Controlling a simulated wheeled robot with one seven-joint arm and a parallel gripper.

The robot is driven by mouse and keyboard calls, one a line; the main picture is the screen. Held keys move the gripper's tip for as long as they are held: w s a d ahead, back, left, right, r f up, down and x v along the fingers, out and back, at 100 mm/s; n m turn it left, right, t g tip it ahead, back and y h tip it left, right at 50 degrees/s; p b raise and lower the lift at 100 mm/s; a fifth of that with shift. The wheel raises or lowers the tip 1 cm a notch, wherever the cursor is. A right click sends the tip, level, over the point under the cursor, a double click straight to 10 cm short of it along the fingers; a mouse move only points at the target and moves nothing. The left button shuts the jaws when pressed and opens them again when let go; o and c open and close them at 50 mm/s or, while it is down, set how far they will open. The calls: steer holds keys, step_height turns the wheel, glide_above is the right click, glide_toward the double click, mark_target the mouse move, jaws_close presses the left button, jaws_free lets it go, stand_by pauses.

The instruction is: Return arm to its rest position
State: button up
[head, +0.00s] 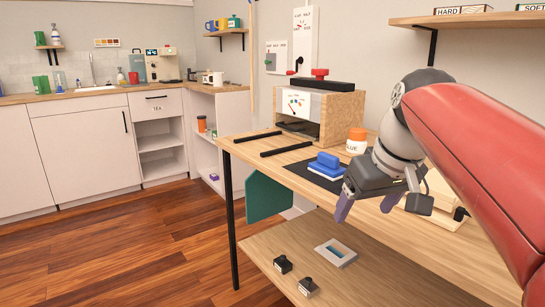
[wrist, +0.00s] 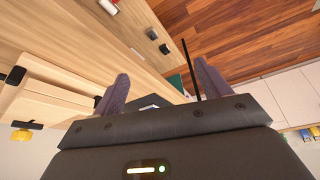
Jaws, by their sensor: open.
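My red arm reaches in from the right in the head view. My gripper (head: 366,207) hangs over the front edge of the wooden table (head: 290,165), its purple fingers pointing down. In the wrist view the two fingers of my gripper (wrist: 160,85) stand wide apart with nothing between them. The gripper is open and empty. A blue block-like tool (head: 325,166) lies on a dark mat (head: 309,173) just left of my gripper, apart from it.
A glue jar (head: 356,141) and a cork-sided box with a dial (head: 318,110) stand behind. Dark bars lie on the table's left. A lower shelf (head: 300,245) holds two small dark blocks and a grey frame (head: 336,253). Floor at left (head: 130,240) is clear.

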steer(key=s+f+m+t+h, duration=0.1)
steer(key=s+f+m, duration=0.2)
steer(key=s+f, duration=1.1)
step_height(320, 180, down, 4)
steer(key=shift+s+a+f, duration=0.25)
steer(key=shift+s+a, duration=0.05)
